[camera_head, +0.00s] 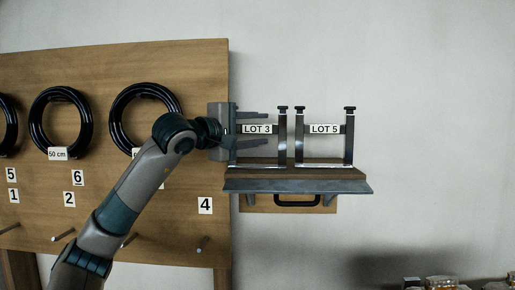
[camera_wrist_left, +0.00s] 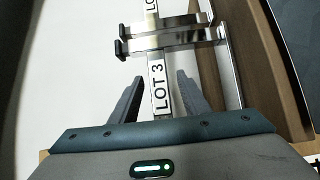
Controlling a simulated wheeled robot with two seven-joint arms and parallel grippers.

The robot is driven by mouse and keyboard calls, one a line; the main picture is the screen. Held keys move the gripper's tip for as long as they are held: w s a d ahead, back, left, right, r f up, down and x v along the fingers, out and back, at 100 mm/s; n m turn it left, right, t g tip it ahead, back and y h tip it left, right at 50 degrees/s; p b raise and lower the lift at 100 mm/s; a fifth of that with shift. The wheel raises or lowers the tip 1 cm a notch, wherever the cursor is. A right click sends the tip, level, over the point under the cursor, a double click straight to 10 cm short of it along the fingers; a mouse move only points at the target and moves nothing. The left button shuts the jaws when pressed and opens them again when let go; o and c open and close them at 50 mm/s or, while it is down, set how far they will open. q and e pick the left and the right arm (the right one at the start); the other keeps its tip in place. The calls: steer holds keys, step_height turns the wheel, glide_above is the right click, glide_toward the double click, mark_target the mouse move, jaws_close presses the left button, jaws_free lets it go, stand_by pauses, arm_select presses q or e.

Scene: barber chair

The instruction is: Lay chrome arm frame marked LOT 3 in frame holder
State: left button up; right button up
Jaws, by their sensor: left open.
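The chrome arm frame marked LOT 3 (camera_head: 283,142) stands upright on a wall shelf (camera_head: 340,187), its white label on the crossbar. My left gripper (camera_head: 268,128) reaches it from the left and is open, one finger above and one below the label level. In the left wrist view the LOT 3 label (camera_wrist_left: 159,86) lies between the two open fingers (camera_wrist_left: 157,98), with gaps visible on both sides. A second frame, marked LOT 5 (camera_head: 349,145), stands just to the right. I cannot identify the frame holder in these views. My right gripper is not in view.
A wooden board (camera_head: 200,80) with black rings (camera_head: 62,123), number labels and pegs (camera_head: 203,243) is at the left. A black handle (camera_head: 297,203) sits under the shelf. The wall right of the frames is clear.

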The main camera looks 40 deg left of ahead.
arm_select(q)
steer(key=shift+c, duration=0.3)
jaws_close()
stand_by(1.2)
